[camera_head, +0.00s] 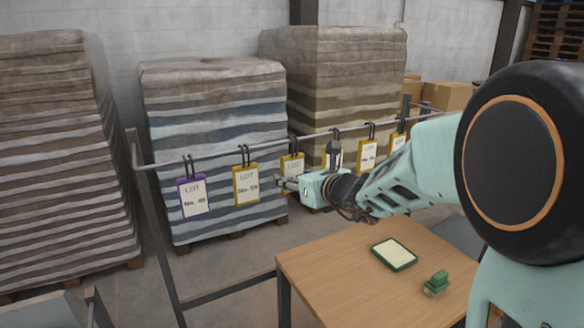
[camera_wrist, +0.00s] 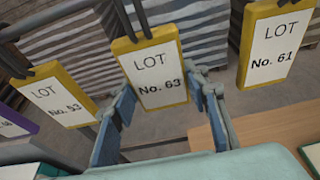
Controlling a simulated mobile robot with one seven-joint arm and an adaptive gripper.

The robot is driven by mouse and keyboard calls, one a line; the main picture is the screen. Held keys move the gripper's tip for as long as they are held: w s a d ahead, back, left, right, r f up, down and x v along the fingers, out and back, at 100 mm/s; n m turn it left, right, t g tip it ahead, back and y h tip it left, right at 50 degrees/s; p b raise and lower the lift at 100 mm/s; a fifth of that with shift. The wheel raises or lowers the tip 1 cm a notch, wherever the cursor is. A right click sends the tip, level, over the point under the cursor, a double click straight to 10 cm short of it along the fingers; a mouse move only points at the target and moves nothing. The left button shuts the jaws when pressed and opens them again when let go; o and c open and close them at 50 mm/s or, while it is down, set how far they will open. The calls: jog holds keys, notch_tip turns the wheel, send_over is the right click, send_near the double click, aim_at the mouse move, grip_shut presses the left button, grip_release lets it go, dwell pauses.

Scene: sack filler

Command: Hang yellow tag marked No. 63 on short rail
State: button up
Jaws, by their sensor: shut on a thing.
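The yellow tag marked No. 63 (camera_wrist: 158,72) is between my gripper's two fingers (camera_wrist: 162,98), which are shut on its sides. In the head view this tag (camera_head: 291,165) is at the grey rail (camera_head: 225,153), with dark hooks at its top. Whether the hooks still bear on the rail, I cannot tell. My gripper (camera_head: 287,184) reaches in from the right. A yellow tag marked No. 53 (camera_wrist: 62,95) hangs to its left and one marked No. 61 (camera_wrist: 274,48) to its right. I cannot identify a separate short rail.
A purple-edged tag (camera_head: 194,195) hangs at the rail's left end; more yellow tags (camera_head: 368,155) hang to the right. A wooden table (camera_head: 320,275) below carries a green-edged panel (camera_head: 394,254) and a green block (camera_head: 437,284). Wrapped pallet stacks (camera_head: 215,110) stand behind the rail.

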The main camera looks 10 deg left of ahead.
jog(key=shift+r, duration=0.15)
jog(key=shift+r+p, duration=1)
jog(key=shift+r, duration=0.3)
jog(key=shift+s+d+f, duration=0.1)
jog(key=shift+s+d, duration=0.15)
jog(key=shift+s, duration=0.05)
jog(key=s+d+b, duration=0.1)
jog(key=s+d, duration=0.4)
jog(key=s, duration=0.2)
jog(key=shift+s, duration=0.35)
jog(key=shift+d, duration=0.1)
jog(key=w+d+f+n+g+y+p, duration=0.1)
jog(key=d+f+n+g+y+p, duration=0.1)
jog(key=d+f, duration=0.65)
jog(key=s+d+f+n+g+y+p, duration=0.1)
jog(key=s+d+f+n+p, duration=0.1)
jog(key=s+d+f, duration=0.4)
notch_tip(320, 180, down, 5)
jog(key=shift+s+r+g+y, duration=0.1)
jog(key=shift+s+g+y, duration=0.3)
jog(key=shift+s, duration=0.3)
